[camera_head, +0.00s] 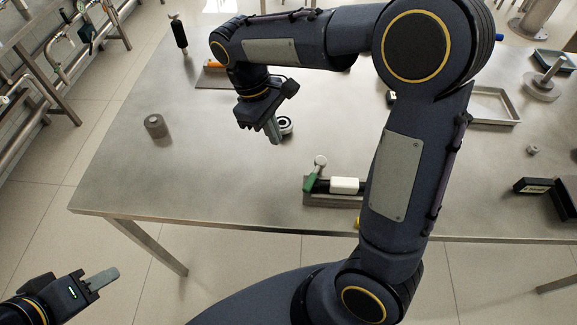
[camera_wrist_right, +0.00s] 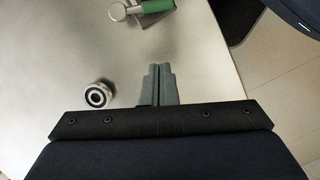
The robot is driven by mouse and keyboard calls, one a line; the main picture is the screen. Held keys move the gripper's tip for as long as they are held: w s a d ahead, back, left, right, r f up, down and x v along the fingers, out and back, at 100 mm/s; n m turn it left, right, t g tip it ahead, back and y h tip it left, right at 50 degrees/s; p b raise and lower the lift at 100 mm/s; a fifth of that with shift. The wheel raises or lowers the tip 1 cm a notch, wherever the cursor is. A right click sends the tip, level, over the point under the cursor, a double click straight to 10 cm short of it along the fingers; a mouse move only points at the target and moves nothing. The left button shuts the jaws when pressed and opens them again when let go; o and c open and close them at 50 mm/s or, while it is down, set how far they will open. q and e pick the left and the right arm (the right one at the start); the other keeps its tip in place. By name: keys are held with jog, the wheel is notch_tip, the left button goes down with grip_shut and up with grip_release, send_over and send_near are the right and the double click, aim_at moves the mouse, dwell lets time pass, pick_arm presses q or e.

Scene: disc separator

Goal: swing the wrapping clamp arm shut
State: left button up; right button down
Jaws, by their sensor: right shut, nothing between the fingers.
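The clamp fixture is at the front middle of the table in the head view, on a grey base (camera_head: 330,201). Its green part (camera_head: 312,184) stands at the left end, with a round-ended metal arm (camera_head: 320,163) rising from it, away from the white-and-black cylinder (camera_head: 345,185) lying on the base. In the right wrist view the green part (camera_wrist_right: 155,6) and metal arm (camera_wrist_right: 128,13) show at the top, ahead of my fingers. My right gripper (camera_head: 278,140) is shut and empty, up and left of the fixture. My left gripper (camera_head: 116,271) is off the table at lower left; its finger gap is unclear.
A dark-centred metal ring (camera_head: 286,124) is beside my right fingers; it also shows in the right wrist view (camera_wrist_right: 97,96). A grey cylinder (camera_head: 156,126) stands at the left. A grey tray (camera_head: 495,106) is at the right. My right arm hides part of the table's middle.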

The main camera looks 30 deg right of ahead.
aim_at(314, 179)
jog(key=shift+n, duration=0.3)
jog(key=x, duration=1)
jog(key=shift+a+p, duration=0.15)
jog(key=shift+p, duration=0.15)
jog(key=shift+s+d+f+p, duration=0.2)
jog(key=shift+s+d+p, duration=0.25)
jog(key=shift+s+d, duration=0.7)
pick_arm(q)
jog(key=shift+s+a+r, duration=0.1)
jog(key=shift+s+r, duration=0.15)
jog(key=shift+r, duration=0.5)
pick_arm(e)
jog(key=shift+s+f, duration=0.15)
jog(key=shift+s, duration=0.1)
